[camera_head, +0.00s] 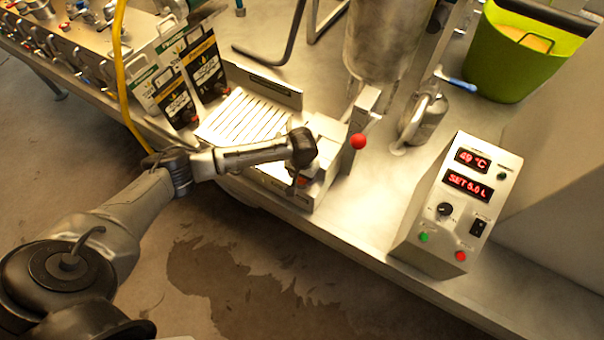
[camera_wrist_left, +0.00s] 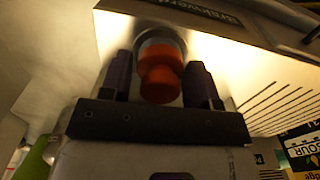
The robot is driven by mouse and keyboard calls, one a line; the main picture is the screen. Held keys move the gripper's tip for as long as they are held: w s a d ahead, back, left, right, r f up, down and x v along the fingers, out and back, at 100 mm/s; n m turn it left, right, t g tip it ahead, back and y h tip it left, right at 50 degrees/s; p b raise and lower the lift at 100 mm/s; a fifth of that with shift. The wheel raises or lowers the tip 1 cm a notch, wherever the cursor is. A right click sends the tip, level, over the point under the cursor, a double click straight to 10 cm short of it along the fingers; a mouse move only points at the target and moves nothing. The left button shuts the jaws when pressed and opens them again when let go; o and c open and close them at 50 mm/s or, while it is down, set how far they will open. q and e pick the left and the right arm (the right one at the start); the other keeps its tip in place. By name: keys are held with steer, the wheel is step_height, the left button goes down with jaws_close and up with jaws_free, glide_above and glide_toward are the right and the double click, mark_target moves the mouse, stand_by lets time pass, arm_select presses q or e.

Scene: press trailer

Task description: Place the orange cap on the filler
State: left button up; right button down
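The orange cap (camera_wrist_left: 160,70) is between the two fingers of my left gripper (camera_wrist_left: 160,80) in the left wrist view. It has a wide part and a narrower knob, and a grey ring (camera_wrist_left: 158,38), which may be the filler, shows just behind it. Whether the fingers touch the cap's sides is not clear. In the head view my left gripper (camera_head: 300,183) points down at the front of the small press-like stand, and a bit of orange shows there. My wrist hides most of the cap and filler. My right gripper is in neither view.
A lever with a red ball (camera_head: 358,142) stands just right of my wrist. A control box (camera_head: 458,205) is at the right, with a green bucket (camera_head: 515,55) behind.

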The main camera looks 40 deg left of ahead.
arm_select(q)
steer(key=shift+o, duration=1.3)
